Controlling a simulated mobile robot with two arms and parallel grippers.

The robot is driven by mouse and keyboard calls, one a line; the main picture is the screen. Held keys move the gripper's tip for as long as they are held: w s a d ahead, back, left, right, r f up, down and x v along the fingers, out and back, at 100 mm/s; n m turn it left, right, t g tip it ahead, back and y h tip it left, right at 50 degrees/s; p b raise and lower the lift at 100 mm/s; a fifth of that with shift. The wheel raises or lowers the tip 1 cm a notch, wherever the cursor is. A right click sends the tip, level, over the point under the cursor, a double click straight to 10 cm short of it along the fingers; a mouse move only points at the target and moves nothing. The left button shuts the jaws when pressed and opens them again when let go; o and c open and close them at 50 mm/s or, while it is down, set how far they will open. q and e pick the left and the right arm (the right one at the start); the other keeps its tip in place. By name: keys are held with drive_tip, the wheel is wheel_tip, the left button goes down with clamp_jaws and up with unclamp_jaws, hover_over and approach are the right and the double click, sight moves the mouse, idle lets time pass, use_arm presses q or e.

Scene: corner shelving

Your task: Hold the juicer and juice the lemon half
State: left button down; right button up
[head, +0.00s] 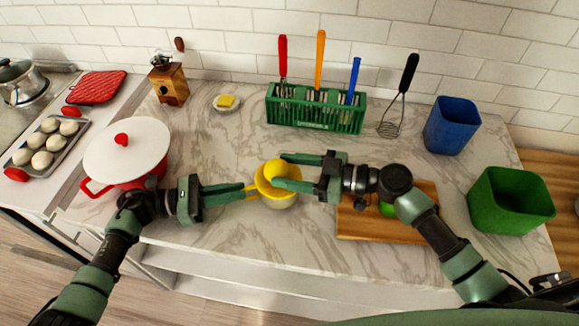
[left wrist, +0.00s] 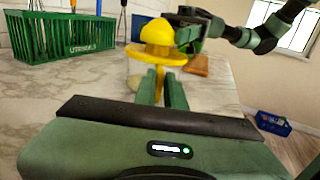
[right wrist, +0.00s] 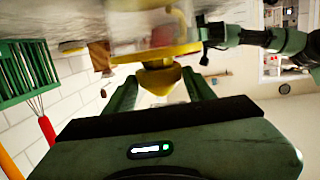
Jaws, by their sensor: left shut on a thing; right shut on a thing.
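The yellow juicer (head: 264,188) sits over a pale bowl (head: 280,203) at the middle of the counter. My left gripper (head: 250,190) is shut on the juicer's handle from the left; the handle also shows between its fingers in the left wrist view (left wrist: 159,83). The yellow lemon half (head: 275,169) is on top of the juicer, and it appears in contact with it. My right gripper (head: 279,169) is shut on the lemon half from the right; in the right wrist view the lemon (right wrist: 158,79) is between its fingers. The juicer's cone is hidden under the lemon.
A wooden cutting board (head: 350,222) with a green thing on it lies right, partly under my right arm. A green rack (head: 315,118) of utensils stands behind. A red pot (head: 125,160) is left; blue (head: 452,125) and green (head: 510,202) bins are right.

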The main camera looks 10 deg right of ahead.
drive_tip(key=m+t+h, duration=0.2)
drive_tip(key=m+t, duration=0.1)
drive_tip(key=s+a+m+t+h, duration=0.1)
drive_tip(key=m+t+h, duration=0.1)
drive_tip(key=shift+f, duration=0.2)
drive_tip(key=m+t+h, duration=0.1)
drive_tip(key=m+h, duration=0.1)
drive_tip(key=m+t+h, duration=0.1)
drive_tip(key=h, duration=0.1)
drive_tip(key=shift+s+a+t, duration=0.25)
drive_tip(key=shift+a+t, duration=0.05)
drive_tip(key=shift+f+h, duration=0.1)
drive_tip(key=shift+h, duration=0.2)
drive_tip(key=shift+d, duration=0.15)
drive_tip(key=shift+w+r, duration=0.1)
drive_tip(key=shift+r, duration=4.15)
